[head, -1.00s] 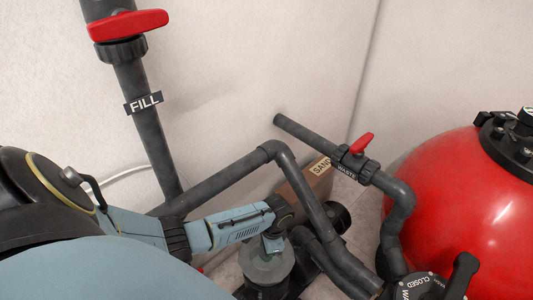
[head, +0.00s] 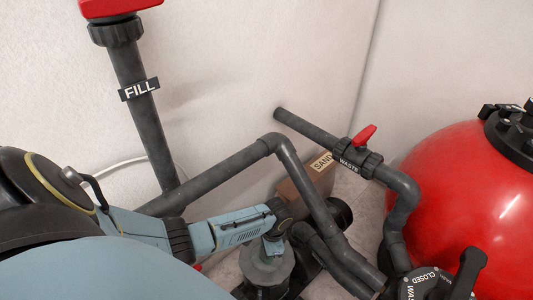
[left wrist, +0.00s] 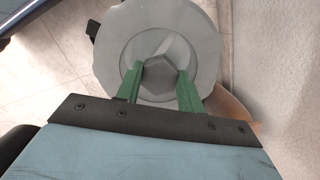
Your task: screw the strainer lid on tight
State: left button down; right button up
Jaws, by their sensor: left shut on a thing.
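The strainer lid (left wrist: 203,35) is a grey, round, translucent disc with a notched rim and a hexagonal knob (left wrist: 160,75) at its middle. In the head view the lid (head: 257,272) sits level on top of the dark strainer pot (head: 262,293), low in the picture. My left gripper (left wrist: 160,82) has its two green fingers on either side of the knob, shut on it. In the head view my left gripper (head: 273,245) points down over the lid and hides part of it. My right gripper is not in view.
Grey pipes (head: 310,190) rise close to the right of my left gripper. A cardboard box (head: 309,182) labelled SAND stands behind them. The red filter tank (head: 460,190) and a valve with a black handle (head: 470,270) are at the right. The FILL pipe (head: 145,120) stands at the wall.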

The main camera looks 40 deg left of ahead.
pick_arm(q)
jog(key=shift+p, duration=0.5)
dwell(0.8)
jog(key=shift+f+b, duration=1.1)
jog(key=shift+f, duration=0.4)
